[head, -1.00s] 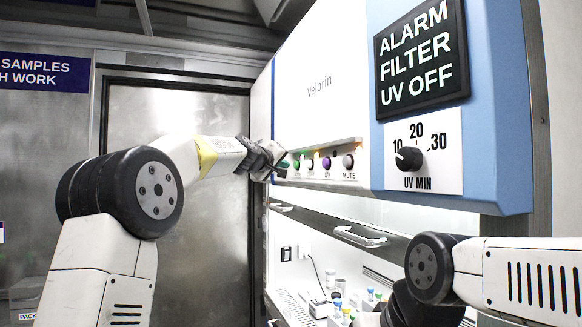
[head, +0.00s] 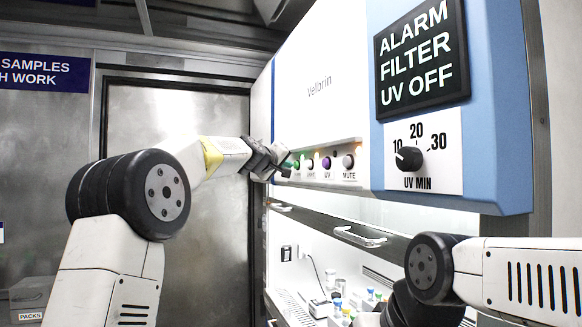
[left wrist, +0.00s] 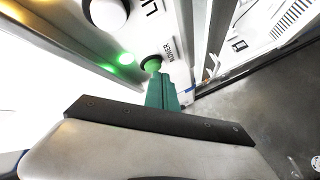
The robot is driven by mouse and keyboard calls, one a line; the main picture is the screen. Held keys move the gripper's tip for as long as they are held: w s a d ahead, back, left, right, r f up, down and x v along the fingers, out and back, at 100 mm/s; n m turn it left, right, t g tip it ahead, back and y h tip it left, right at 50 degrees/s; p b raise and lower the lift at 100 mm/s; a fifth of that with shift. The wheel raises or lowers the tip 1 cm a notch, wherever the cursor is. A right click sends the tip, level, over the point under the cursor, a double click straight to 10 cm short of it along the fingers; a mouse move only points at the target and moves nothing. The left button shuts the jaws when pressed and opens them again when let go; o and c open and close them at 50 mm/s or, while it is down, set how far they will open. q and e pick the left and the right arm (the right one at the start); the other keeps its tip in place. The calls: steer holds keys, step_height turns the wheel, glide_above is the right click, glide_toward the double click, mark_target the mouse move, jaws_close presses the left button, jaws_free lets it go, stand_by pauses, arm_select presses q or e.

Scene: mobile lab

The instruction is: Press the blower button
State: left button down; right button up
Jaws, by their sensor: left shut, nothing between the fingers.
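The blower button (left wrist: 152,63) is a green cap in a black ring in the left wrist view, beside its label. A small green lamp (left wrist: 125,58) glows near it. In the head view the green button (head: 297,164) is at the left end of the button row. My left gripper (head: 285,168) is shut and empty, its green fingers pointing at the panel. In the left wrist view the fingertips (left wrist: 160,76) overlap the near edge of the blower button; I cannot tell whether they press it. My right gripper is out of view; only its arm shows.
The white light button (left wrist: 108,12) is close by the blower button. The purple UV button (head: 326,163) and the mute button (head: 348,161) continue the row. A timer knob (head: 408,158) is further right. Below is a sash with a handle (head: 360,237) and a lit work space.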

arm_select(q)
steer(key=shift+w+d, duration=0.15)
steer(key=shift+d, duration=0.25)
stand_by(0.6)
steer(key=shift+s+a, duration=0.35)
steer(key=shift+a, duration=0.5)
steer(key=a, duration=0.1)
steer(key=s+a, duration=0.1)
steer(key=a, duration=0.2)
steer(key=shift+s+a, duration=0.25)
steer(key=shift+a, duration=0.15)
steer(key=shift+s, duration=0.1)
stand_by(0.3)
